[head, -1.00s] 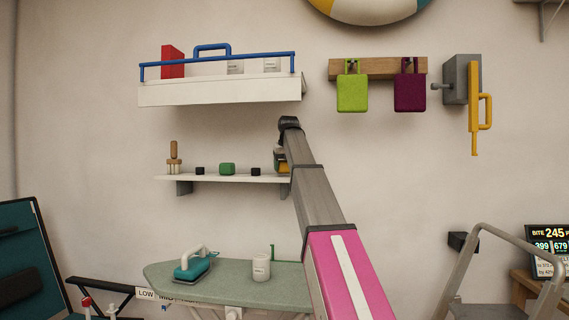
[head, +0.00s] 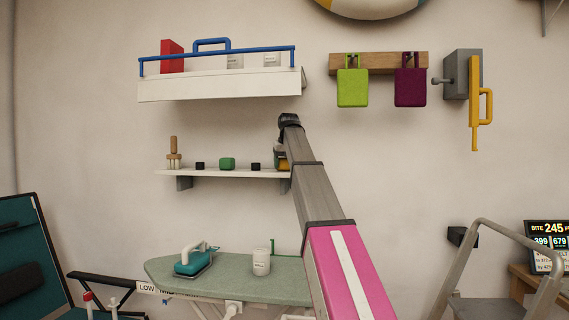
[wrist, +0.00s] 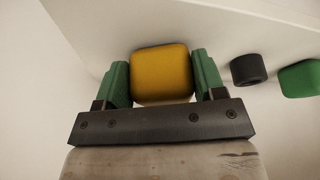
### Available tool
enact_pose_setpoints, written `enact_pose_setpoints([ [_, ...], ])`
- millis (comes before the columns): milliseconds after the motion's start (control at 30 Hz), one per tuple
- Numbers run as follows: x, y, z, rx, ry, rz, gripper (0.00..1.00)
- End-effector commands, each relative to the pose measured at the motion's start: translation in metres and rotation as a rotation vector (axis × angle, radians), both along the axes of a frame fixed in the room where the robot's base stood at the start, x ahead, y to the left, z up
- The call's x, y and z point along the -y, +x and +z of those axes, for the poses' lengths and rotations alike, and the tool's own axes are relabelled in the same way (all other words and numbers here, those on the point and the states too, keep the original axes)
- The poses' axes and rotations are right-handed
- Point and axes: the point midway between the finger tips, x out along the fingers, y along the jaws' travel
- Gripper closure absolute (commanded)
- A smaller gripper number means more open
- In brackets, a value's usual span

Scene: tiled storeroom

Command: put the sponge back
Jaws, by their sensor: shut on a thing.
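The yellow sponge (wrist: 162,74) is a rounded block between the two green fingers of my gripper (wrist: 162,80) in the wrist view. The fingers press on its left and right sides. In the head view the sponge (head: 284,164) shows as a small yellow patch at the right end of the lower shelf (head: 225,173), partly hidden by my arm. It is at about the height of the shelf top; I cannot tell if it touches the shelf.
On the lower shelf are a brush-like wooden item (head: 174,154), a green block (head: 227,163) and black pieces (head: 255,166) on either side of it. The railed upper shelf (head: 220,84) is above. An ironing board (head: 235,280) with an iron (head: 193,262) and mug (head: 261,262) stands below.

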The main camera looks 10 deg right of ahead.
Motion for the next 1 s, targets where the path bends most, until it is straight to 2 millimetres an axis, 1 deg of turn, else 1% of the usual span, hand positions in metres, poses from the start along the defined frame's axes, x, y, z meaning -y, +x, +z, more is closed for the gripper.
enact_pose_setpoints([
  [100,0.000,0.000,-0.002,0.000,0.000,0.000,0.59],
  [133,0.000,0.000,-0.003,0.000,0.000,0.000,0.33],
  [167,0.000,0.000,-0.002,0.000,0.000,0.000,0.24],
  [200,0.000,0.000,-0.002,0.000,0.000,0.000,0.11],
  [233,0.000,0.000,-0.002,0.000,0.000,0.000,0.07],
  [500,0.000,0.000,-0.002,0.000,0.000,0.000,0.07],
  [667,0.000,-0.002,0.005,0.001,0.000,0.000,0.07],
  [767,0.001,-0.006,0.015,0.000,0.000,0.000,0.07],
  [1000,0.002,-0.020,0.049,0.001,0.000,0.000,0.07],
])
